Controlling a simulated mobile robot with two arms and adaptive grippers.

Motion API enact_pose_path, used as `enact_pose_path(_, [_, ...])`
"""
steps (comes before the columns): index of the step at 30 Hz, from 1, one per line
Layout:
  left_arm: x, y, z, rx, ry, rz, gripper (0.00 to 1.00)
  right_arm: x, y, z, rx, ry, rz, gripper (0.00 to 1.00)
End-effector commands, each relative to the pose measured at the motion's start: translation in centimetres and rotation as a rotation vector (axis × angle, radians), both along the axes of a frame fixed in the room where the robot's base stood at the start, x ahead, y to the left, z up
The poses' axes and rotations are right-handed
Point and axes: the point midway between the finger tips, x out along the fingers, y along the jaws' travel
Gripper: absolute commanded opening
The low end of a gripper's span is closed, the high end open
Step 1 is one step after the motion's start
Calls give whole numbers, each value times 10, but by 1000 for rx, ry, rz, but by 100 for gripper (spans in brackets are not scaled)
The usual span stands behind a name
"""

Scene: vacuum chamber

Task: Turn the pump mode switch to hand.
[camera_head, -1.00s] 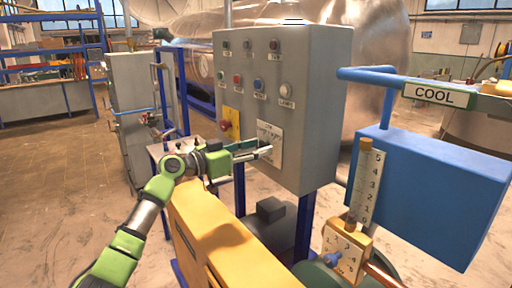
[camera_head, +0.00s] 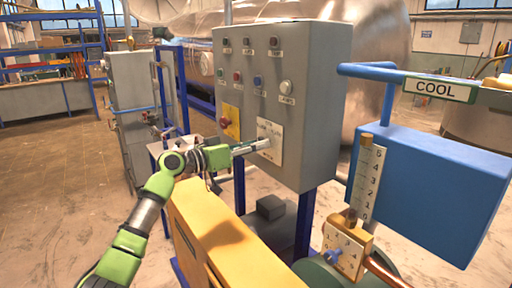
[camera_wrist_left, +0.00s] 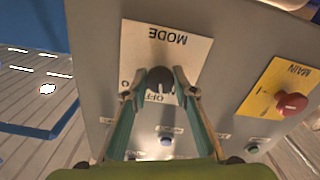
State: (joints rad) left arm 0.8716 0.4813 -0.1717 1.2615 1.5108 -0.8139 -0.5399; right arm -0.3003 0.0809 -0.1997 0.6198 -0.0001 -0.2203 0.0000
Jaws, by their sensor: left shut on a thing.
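The pump mode switch (camera_wrist_left: 160,80) is a dark round knob on a pale plate (camera_wrist_left: 190,48) marked MODE, with OFF and a 0 readable near it in the left wrist view. In the head view the plate (camera_head: 271,142) is on the lower front of the grey control panel (camera_head: 262,178). My left gripper (camera_head: 262,144) reaches in from the left to the plate. In the left wrist view the fingers of my left gripper (camera_wrist_left: 160,92) are on both sides of the knob, shut on it. The HAND marking cannot be read. My right gripper is not in view.
A red MAIN knob (camera_wrist_left: 291,103) on a yellow plate is beside the mode plate. Several buttons and lamps (camera_head: 258,81) sit higher on the panel. A blue box (camera_head: 430,190) stands to the right.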

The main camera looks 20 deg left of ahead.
Motion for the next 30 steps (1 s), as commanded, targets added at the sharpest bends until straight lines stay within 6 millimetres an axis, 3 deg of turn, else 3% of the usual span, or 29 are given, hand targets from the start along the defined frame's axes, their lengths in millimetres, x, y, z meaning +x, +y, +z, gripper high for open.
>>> enact_pose_path(15, [0,0,2,-312,242,0,4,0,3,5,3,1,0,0])
enact_pose_path(30, [0,0,1,-413,319,1,4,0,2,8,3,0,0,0])
